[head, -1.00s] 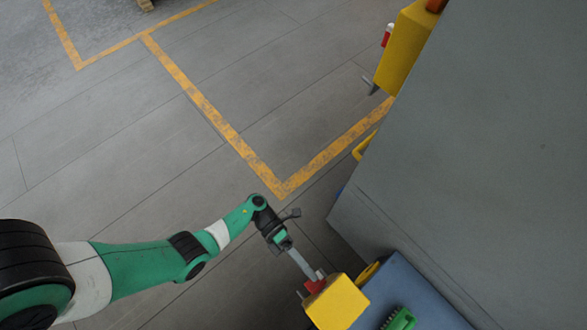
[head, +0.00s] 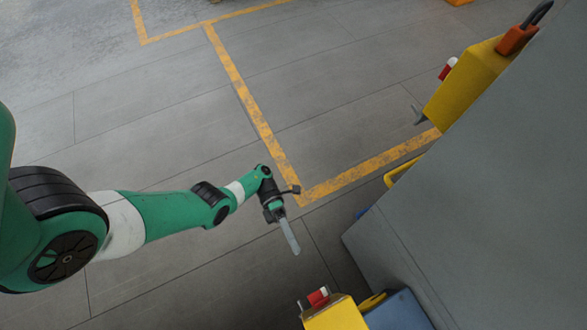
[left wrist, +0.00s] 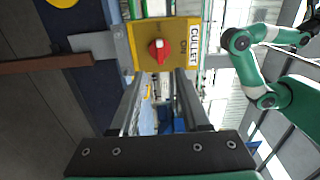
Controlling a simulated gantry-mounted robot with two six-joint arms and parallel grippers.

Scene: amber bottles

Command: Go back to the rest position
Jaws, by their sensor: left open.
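My left gripper (head: 289,236) hangs over the grey floor in the head view, with its fingers pointing down. It is apart from the yellow switch box (head: 336,316), which is cut off by the bottom edge. The box has a red knob (head: 318,297) on its side. In the left wrist view my left gripper (left wrist: 160,88) is open, with nothing between its two fingers. Beyond the fingertips that view shows the yellow box (left wrist: 184,60) with the lettering "CULLET" and "ON", and its red knob (left wrist: 158,51). My right gripper is not in view.
A large grey panel (head: 490,190) fills the right of the head view. A second yellow box (head: 466,85) stands at its upper edge. A blue surface (head: 400,312) lies beside the lower box. The floor (head: 180,250) around my left arm is clear, with yellow lines.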

